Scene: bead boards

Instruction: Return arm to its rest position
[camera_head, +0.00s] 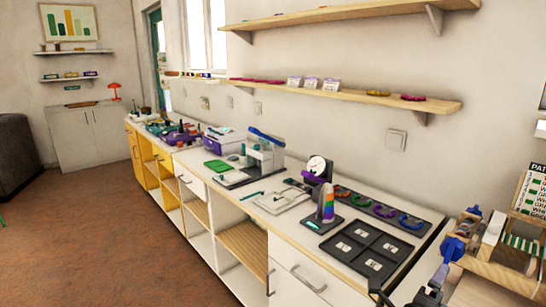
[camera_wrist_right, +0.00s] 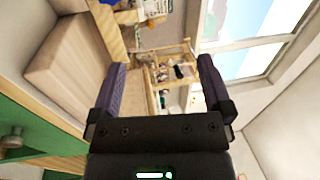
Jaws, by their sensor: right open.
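My right gripper (camera_wrist_right: 162,66) is open in the right wrist view, with its two dark purple fingers spread wide and nothing between them. Past the fingers, a wooden rack and a window show, out of reach as far as the view tells. In the head view, blue and dark parts of my right arm show at the lower right, in front of the counter's near end. The fingers are hard to make out there. My left arm and gripper are not in view.
A long white counter runs along the wall, bearing a dark tray (camera_head: 365,247) with labelled cells, a rainbow-striped piece (camera_head: 327,205) and a grey-white machine (camera_head: 263,153). A wooden rack (camera_head: 497,250) stands at the right. A shelf (camera_head: 345,94) hangs above. The brown floor (camera_head: 95,235) is clear.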

